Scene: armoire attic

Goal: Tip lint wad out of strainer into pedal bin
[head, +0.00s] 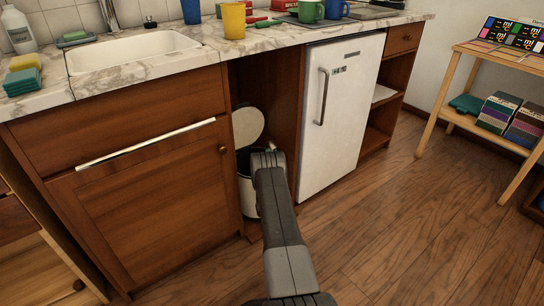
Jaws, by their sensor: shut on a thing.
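The pedal bin (246,190) is a pale, round bin standing in the open gap under the counter. Its round lid (248,126) is raised and leans back. My gripper (267,157) is at the bin's mouth, on its right side, and my arm covers part of the bin. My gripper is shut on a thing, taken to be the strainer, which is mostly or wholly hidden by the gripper. The inside of the bin looks dark. I cannot see the lint wad.
A wooden cupboard (150,195) with a long bar handle is left of the bin, and a small white fridge (342,115) is right. The counter (210,33) above holds a sink (130,52), cups and sponges. A wooden shelf stand (452,85) is far right. The floor (400,230) is clear.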

